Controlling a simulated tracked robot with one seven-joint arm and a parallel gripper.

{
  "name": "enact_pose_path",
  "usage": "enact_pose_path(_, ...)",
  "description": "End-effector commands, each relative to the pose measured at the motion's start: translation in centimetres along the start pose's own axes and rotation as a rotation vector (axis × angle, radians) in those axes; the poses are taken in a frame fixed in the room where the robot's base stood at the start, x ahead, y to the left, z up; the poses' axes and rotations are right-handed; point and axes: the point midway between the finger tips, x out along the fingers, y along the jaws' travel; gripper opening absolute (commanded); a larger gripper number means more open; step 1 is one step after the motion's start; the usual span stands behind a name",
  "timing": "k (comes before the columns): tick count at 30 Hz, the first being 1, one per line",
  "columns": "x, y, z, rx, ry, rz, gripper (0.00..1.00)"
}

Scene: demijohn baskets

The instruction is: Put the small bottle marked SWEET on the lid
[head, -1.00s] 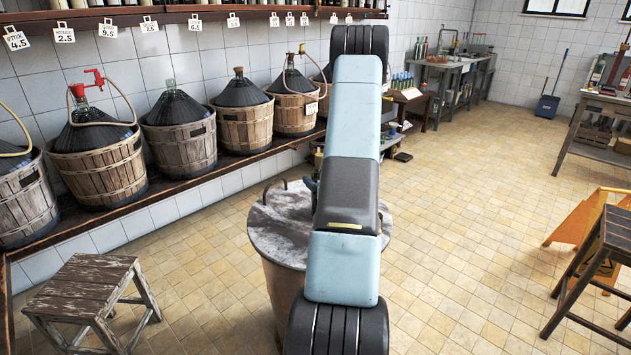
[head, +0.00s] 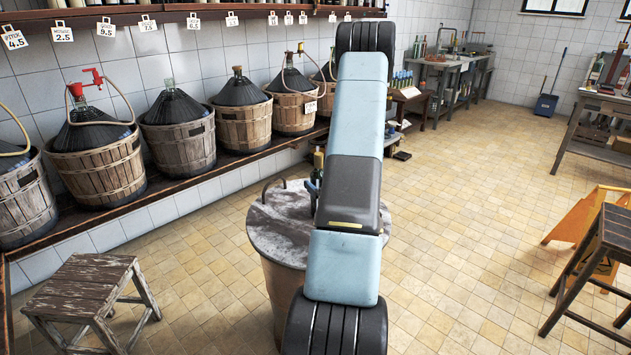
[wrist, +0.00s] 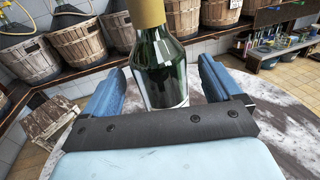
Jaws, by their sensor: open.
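A dark green bottle (wrist: 163,62) with a tan-capped neck stands upright between the two blue fingers of my gripper (wrist: 161,78). A pale label shows at its lower edge, mostly hidden by my gripper, and no marking is readable. My gripper is open, with a gap visible beside the bottle on the right. The round, worn grey lid (head: 270,228) tops a wooden barrel, partly hidden by my arm; it also shows in the wrist view (wrist: 280,115). The bottle is over the lid; its base is hidden, so I cannot tell whether it touches. In the head view, the bottle's neck (head: 318,158) shows beside my arm.
A shelf of wicker-basketed demijohns (head: 178,132) runs along the left wall. A wooden stool (head: 88,295) stands at front left. A dark stool (head: 600,265) and an orange sign (head: 575,222) stand at right. The tiled floor between is clear.

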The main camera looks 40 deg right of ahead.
Motion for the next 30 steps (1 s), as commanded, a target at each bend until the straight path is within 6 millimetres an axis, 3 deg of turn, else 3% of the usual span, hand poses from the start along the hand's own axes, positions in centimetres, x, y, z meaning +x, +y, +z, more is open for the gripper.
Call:
enact_pose_path(9,-5.9,0.0,0.0,0.000,0.002,-0.002,0.92)
enact_pose_path(15,-7.8,0.0,0.0,0.000,0.001,-0.001,0.92)
enact_pose_path(19,-7.7,0.9,0.7,-0.010,-0.005,0.032,0.92)
enact_pose_path(23,-6.3,4.3,3.3,-0.046,-0.019,0.161,0.92)
enact_pose_path(30,-5.0,15.1,9.8,-0.193,-0.041,0.552,0.92)
